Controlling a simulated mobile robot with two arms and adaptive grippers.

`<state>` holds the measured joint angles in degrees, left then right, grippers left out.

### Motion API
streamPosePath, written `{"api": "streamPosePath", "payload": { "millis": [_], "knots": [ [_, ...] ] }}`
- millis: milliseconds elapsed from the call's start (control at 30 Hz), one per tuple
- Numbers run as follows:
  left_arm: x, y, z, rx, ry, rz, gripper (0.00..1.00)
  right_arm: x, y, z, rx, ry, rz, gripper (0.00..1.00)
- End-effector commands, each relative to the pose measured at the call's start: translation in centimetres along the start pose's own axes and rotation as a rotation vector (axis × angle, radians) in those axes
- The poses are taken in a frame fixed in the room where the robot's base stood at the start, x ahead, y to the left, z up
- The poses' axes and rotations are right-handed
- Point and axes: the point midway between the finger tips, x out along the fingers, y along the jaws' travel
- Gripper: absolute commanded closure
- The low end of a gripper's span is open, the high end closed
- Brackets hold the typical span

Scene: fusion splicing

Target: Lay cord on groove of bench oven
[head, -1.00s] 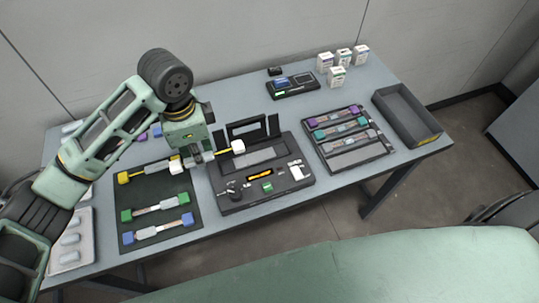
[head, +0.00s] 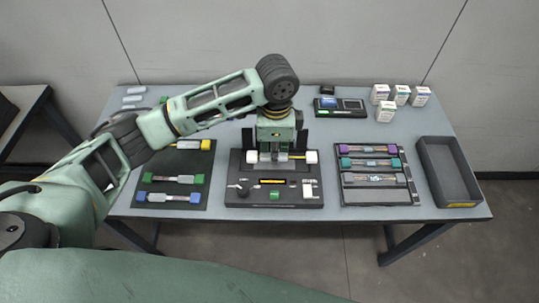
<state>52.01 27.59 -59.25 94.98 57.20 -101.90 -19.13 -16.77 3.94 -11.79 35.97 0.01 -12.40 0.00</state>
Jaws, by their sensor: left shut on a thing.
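The bench oven seems to be the black device (head: 232,192) in the middle of the table, with dark upright parts at its back. My left gripper (head: 273,156) points down over its rear part, shut on a cord with white end blocks (head: 312,156). The cord lies level, left to right, across the device's rear part. The gripper hides its middle and the groove below, so I cannot tell whether it touches the groove. My right gripper is not in view.
A dark mat (head: 150,170) at left holds yellow-, green- and blue-ended cords. A tray (head: 345,198) at right holds purple-, teal- and grey-ended ones. An empty dark bin (head: 455,190) stands far right. Small boxes (head: 400,95) and a black device (head: 338,113) stand behind.

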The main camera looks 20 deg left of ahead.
Motion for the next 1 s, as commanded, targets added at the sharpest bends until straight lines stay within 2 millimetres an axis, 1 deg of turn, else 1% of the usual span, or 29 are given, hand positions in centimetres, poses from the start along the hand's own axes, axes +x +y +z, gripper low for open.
{"api": "streamPosePath", "payload": {
  "millis": [33,200,267,333,500,567,967,1000],
  "knots": [
    [0.5,-0.6,0.8,-0.003,-0.003,0.002,1.0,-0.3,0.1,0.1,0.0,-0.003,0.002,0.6],
    [1.7,-2.0,1.9,0.001,0.001,0.0,1.0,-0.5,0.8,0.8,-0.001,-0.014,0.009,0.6],
    [1.9,-2.2,2.1,0.002,0.0,0.001,1.0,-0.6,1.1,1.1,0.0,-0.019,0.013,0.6],
    [2.6,-2.2,2.1,0.002,-0.001,0.002,1.0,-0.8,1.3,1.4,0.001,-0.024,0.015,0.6],
    [5.1,-2.2,2.1,0.002,-0.001,0.001,1.0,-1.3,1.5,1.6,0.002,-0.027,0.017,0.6],
    [5.6,-2.2,2.1,0.002,-0.001,0.0,1.0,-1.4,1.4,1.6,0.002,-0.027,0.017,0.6],
    [6.2,-2.2,2.1,0.002,0.001,-0.001,1.0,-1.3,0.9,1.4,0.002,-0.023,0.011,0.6],
    [6.2,-2.2,2.1,0.003,0.001,-0.001,0.8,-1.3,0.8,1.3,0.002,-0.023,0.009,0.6]
  ]
}}
